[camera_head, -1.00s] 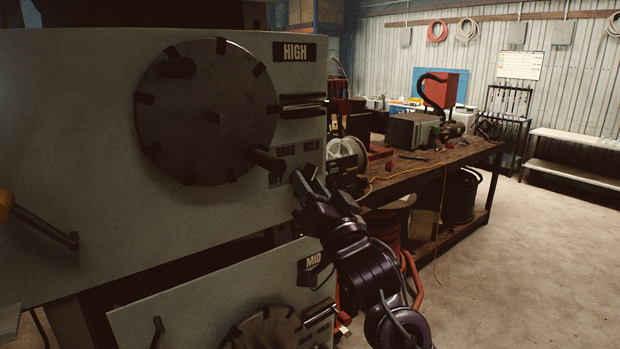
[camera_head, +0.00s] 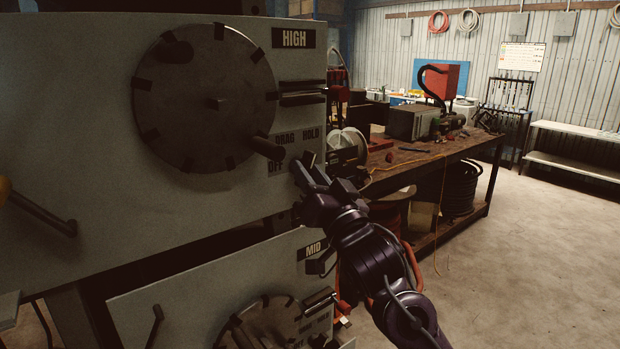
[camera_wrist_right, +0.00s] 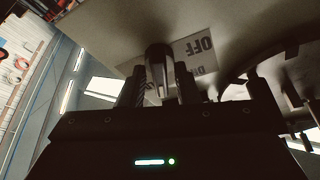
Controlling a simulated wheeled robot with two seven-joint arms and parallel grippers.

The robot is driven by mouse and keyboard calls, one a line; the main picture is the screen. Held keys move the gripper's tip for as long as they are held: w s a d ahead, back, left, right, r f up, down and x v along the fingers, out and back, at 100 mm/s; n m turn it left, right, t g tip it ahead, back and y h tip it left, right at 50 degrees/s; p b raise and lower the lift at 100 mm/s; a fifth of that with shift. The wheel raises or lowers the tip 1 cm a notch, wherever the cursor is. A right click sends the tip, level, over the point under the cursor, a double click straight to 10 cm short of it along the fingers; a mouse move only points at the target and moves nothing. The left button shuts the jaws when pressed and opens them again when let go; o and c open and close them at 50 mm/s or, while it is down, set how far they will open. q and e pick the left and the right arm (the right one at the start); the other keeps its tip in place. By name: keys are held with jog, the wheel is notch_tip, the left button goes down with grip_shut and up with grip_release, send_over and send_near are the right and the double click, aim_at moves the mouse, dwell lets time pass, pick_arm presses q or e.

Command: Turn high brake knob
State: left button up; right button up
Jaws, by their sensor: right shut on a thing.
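The upper grey panel is marked HIGH (camera_head: 294,38) and carries a large dark notched disc (camera_head: 205,115) with a stubby peg handle (camera_head: 267,147). Beside it is a label reading DRAG, HOLD and OFF (camera_head: 276,168). My right gripper (camera_head: 308,168) is at this label, right of the disc. In the right wrist view the high brake knob (camera_wrist_right: 158,62), a dark cylinder, sits between the two fingers, and the gripper is shut on it. The OFF print shows just beyond it. In the head view the fingers hide the knob. My left gripper is not in view.
A lower panel marked MID (camera_head: 313,249) has a similar disc (camera_head: 265,325) below my right arm. A lever (camera_head: 45,214) sticks out at the far left. A cluttered workbench (camera_head: 425,165) stands behind to the right. The floor at right is clear.

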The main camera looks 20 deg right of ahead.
jog(key=n+g+y+b, duration=0.1)
jog(key=n+y, duration=0.1)
jog(key=n, duration=0.3)
jog(key=n+g+y+b, duration=0.1)
jog(key=n+y, duration=0.1)
jog(key=n, duration=0.2)
jog(key=n+g+y, duration=0.1)
jog(key=n+y, duration=0.2)
jog(key=n, duration=0.2)
jog(key=shift+w+d+n+b, duration=0.1)
jog(key=shift+d+n+b, duration=0.2)
jog(key=shift+b, duration=0.1)
jog(key=shift+n, duration=0.3)
jog(key=o, duration=0.6)
jog(key=shift+b+v, duration=2.25)
jog(key=shift+v, duration=1.65)
